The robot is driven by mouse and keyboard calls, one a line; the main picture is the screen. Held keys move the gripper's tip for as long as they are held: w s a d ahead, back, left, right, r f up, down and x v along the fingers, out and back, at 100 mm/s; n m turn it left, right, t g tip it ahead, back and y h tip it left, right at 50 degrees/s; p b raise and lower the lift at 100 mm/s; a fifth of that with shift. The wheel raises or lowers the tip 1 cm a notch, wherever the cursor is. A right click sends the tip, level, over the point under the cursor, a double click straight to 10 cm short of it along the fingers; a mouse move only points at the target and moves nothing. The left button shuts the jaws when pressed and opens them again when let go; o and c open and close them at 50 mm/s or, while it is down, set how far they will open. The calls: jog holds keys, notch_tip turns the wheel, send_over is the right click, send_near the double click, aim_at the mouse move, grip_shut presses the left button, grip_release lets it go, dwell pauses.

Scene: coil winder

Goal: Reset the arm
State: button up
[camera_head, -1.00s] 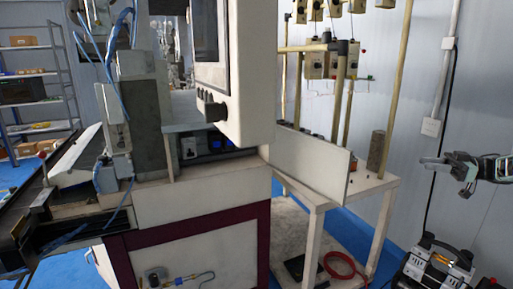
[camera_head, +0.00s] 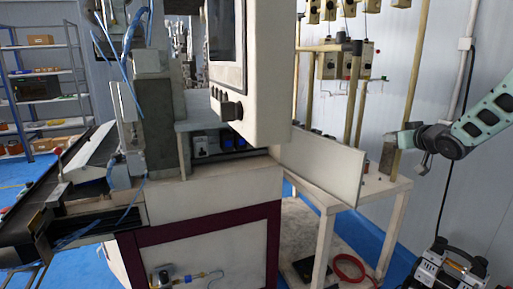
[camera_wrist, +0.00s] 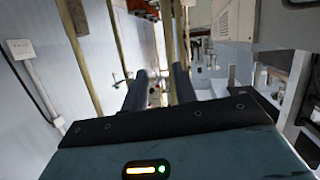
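My gripper (camera_head: 416,150) is at the right in the head view, beside the wall and near the right end of the white table. Its arm reaches in from the right edge. In the wrist view its two dark fingers (camera_wrist: 160,92) stand apart with a gap between them. Nothing shows held in the gap. The coil winder (camera_head: 205,190) is a white cabinet with a dark red frame and a hanging control panel (camera_head: 227,60), left of my gripper.
A black and white machine (camera_head: 448,268) stands on the floor below. A shelf rack (camera_head: 45,72) is at the far left.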

jog(key=s+a+f+m+g+h, duration=0.1)
jog(key=s+a+f+g, duration=0.25)
jog(key=s, duration=0.85)
jog(key=s+a+f+m+g, duration=0.1)
jog(key=s+a+f+g, duration=0.3)
jog(key=s, duration=0.8)
jog(key=s+a+f+m+g+h, duration=0.15)
jog(key=s+f+g, duration=0.3)
jog(key=s, duration=0.75)
jog(key=s+a+n+g, duration=0.1)
jog(key=s+a+n, duration=0.3)
jog(key=s+a, duration=0.3)
jog(key=s+a+r+n+g, duration=0.1)
jog(key=s+a+n, duration=0.3)
jog(key=s+a, duration=0.3)
jog(key=a+y, duration=0.1)
jog(key=a, duration=0.4)
jog(key=shift+r, duration=0.15)
